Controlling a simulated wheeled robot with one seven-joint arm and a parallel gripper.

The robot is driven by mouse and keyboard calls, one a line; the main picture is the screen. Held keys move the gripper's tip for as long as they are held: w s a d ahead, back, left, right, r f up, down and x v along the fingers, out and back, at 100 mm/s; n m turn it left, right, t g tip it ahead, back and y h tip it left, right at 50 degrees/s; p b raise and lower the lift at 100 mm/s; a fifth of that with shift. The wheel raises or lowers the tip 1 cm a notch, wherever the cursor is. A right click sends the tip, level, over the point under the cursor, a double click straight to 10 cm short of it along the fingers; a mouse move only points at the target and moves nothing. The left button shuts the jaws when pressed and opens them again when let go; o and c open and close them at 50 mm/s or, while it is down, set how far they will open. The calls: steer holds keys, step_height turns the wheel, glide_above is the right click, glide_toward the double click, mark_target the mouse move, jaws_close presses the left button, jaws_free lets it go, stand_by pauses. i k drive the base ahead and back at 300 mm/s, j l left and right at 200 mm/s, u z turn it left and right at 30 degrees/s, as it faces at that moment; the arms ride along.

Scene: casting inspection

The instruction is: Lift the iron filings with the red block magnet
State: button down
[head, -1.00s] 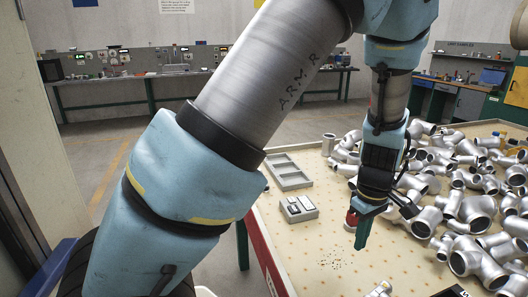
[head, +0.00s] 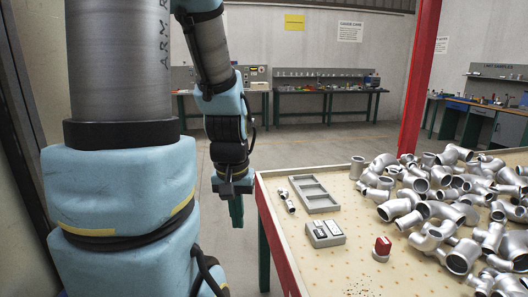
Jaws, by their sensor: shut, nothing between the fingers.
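A patch of dark specks, the iron filings (head: 360,284), lies on the table near the bottom of the view, in front of the magnet and partly cut off. My gripper (head: 236,216) hangs off the table's left edge, well left of the magnet and apart from it. Its green fingers point down, are together and hold nothing.
A grey divided tray (head: 334,206) and a small grey box (head: 344,239) with pieces in it lie on the left of the table. A small metal fitting (head: 287,201) lies beside the tray. Many silvery pipe castings (head: 462,260) crowd the right. A red post (head: 419,75) rises behind.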

mark_target(381, 253)
steer(key=z, duration=1.1)
